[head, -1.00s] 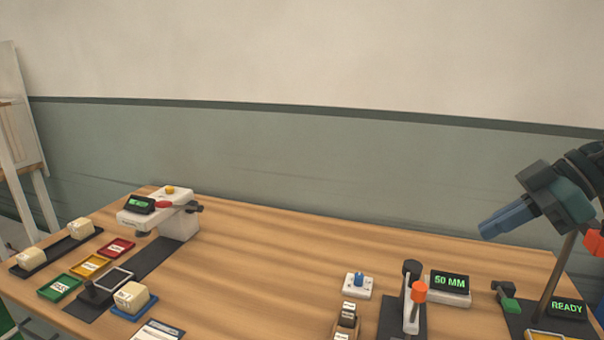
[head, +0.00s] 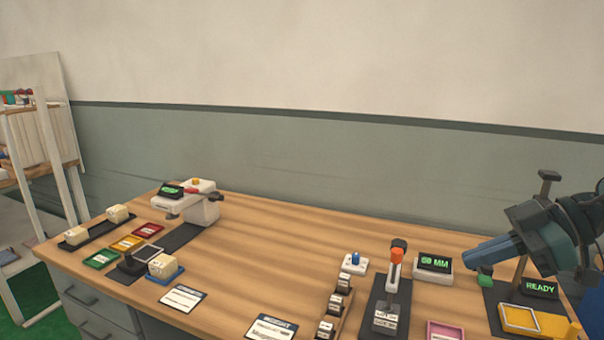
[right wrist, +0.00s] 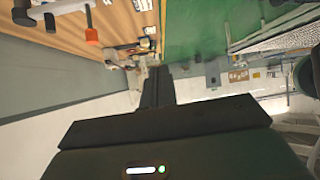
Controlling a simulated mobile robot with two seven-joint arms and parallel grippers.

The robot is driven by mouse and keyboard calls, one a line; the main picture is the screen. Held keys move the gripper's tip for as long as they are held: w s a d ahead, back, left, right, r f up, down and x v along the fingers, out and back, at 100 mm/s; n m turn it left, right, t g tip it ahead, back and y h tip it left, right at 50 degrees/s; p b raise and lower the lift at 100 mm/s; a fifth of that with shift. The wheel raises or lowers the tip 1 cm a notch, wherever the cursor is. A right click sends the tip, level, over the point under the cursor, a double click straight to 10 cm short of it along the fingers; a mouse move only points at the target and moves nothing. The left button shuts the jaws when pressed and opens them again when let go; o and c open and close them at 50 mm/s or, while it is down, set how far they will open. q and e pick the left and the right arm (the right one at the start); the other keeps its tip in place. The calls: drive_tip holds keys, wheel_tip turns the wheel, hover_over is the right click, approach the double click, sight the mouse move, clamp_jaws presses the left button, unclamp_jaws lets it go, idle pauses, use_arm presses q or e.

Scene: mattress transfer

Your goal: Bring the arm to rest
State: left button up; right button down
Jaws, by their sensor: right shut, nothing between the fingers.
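My right gripper (head: 474,256) comes in from the right edge of the head view. It is shut and empty, pointing left over the right end of the wooden table (head: 270,240). In the picture it lies just right of the display reading 50 MM (head: 433,264) and above the READY display (head: 541,288). I see no contact with either. In the right wrist view its dark fingers (right wrist: 157,88) are together with nothing held. My left gripper is not in view.
A lever with an orange knob (head: 397,254) and a yellow tray (head: 519,318) stand near the gripper. A white press-like device (head: 204,207), small coloured trays and cream blocks are at the table's left. The table's middle is mostly clear. A white easel-like frame (head: 50,145) stands far left.

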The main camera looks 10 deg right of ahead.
drive_tip(key=w+a+f+m+t+y+p, duration=0.25)
drive_tip(key=a+f+t, duration=0.55)
drive_tip(key=a+f, duration=0.5)
drive_tip(key=s+a+f+m+g+h, duration=0.1)
drive_tip(key=s+a+f+m+h, duration=0.2)
drive_tip(key=s+f, duration=0.4)
drive_tip(key=s+a+f+m+g+h, duration=0.1)
drive_tip(key=s+a+f+m+h, duration=0.2)
drive_tip(key=f, duration=1.1)
drive_tip(key=s+m+h, duration=0.1)
drive_tip(key=s+h, duration=0.2)
drive_tip(key=shift+s+f+m+p, duration=0.3)
drive_tip(key=shift+s+m, duration=0.05)
drive_tip(key=shift+s, duration=0.05)
